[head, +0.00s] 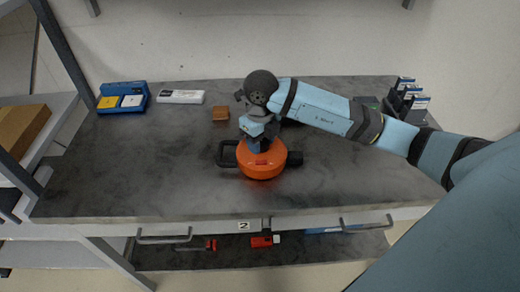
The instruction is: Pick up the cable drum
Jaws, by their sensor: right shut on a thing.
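The cable drum (262,163) is a round orange body with a black handle on its left and a dark part on its right. It sits near the middle of the grey tabletop, towards the front; I cannot tell whether it touches the top. My right gripper (261,144) comes down on it from above and is shut on its top. The fingertips and the gripped part are mostly hidden by the gripper itself. My left gripper is not in view.
The grey table (130,180) holds a blue case (123,98), a white box (180,97) and a small brown block (221,113) at the back. Dark boxes (407,96) stand at back right. Drawer handles (164,238) line the front. The left and front tabletop is clear.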

